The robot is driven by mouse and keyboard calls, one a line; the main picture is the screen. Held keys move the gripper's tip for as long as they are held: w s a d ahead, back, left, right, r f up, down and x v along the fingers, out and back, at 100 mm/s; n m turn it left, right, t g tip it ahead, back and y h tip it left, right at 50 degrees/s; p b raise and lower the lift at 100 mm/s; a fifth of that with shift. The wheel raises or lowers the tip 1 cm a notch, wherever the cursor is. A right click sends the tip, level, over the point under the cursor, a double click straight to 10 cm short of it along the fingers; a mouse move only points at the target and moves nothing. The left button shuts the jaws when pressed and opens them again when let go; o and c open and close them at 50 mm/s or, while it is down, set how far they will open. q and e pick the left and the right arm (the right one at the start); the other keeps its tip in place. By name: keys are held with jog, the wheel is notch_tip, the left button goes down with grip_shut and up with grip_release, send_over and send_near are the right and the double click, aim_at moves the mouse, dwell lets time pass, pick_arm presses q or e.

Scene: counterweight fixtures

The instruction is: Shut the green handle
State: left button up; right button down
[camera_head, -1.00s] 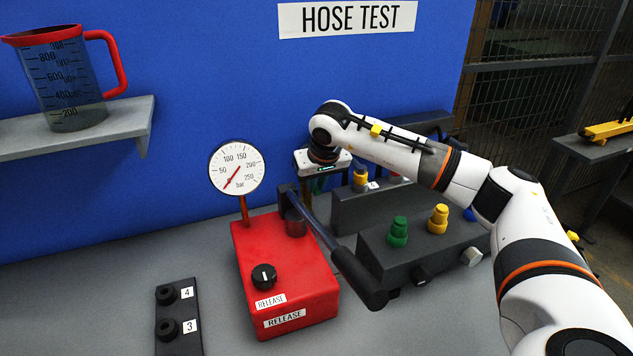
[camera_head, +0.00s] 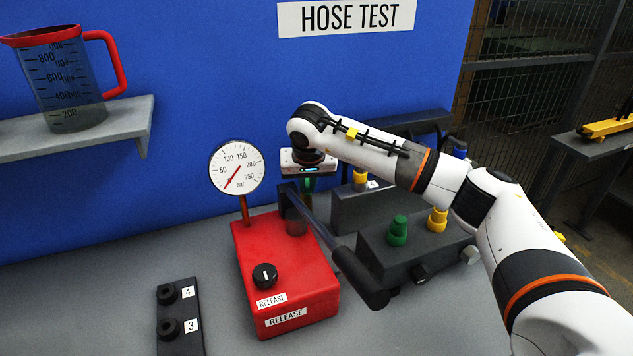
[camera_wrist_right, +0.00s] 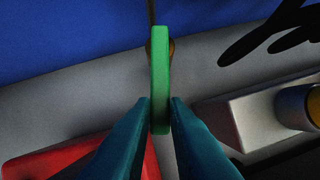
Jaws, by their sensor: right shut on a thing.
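The green handle (camera_wrist_right: 160,75) stands as a narrow upright bar in the right wrist view. The fingers of my right gripper (camera_wrist_right: 160,116) are on both sides of its near end, shut on it. In the head view my right gripper hangs behind the red pump box, right of the gauge, and a small bit of green (camera_head: 308,186) shows under its white body. The pump's dark lever and my gripper hide most of the handle there. My left gripper is not in view.
The red box (camera_head: 285,260) carries a pressure gauge (camera_head: 237,167) and a dark lever (camera_head: 345,255) close in front of my gripper. Dark blocks with green (camera_head: 398,231) and yellow fittings stand to the right. A jug (camera_head: 65,85) sits on the left shelf.

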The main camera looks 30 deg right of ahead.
jog(key=c, duration=1.4)
grip_release()
jog(key=b+v, duration=0.1)
jog(key=v, duration=1.1)
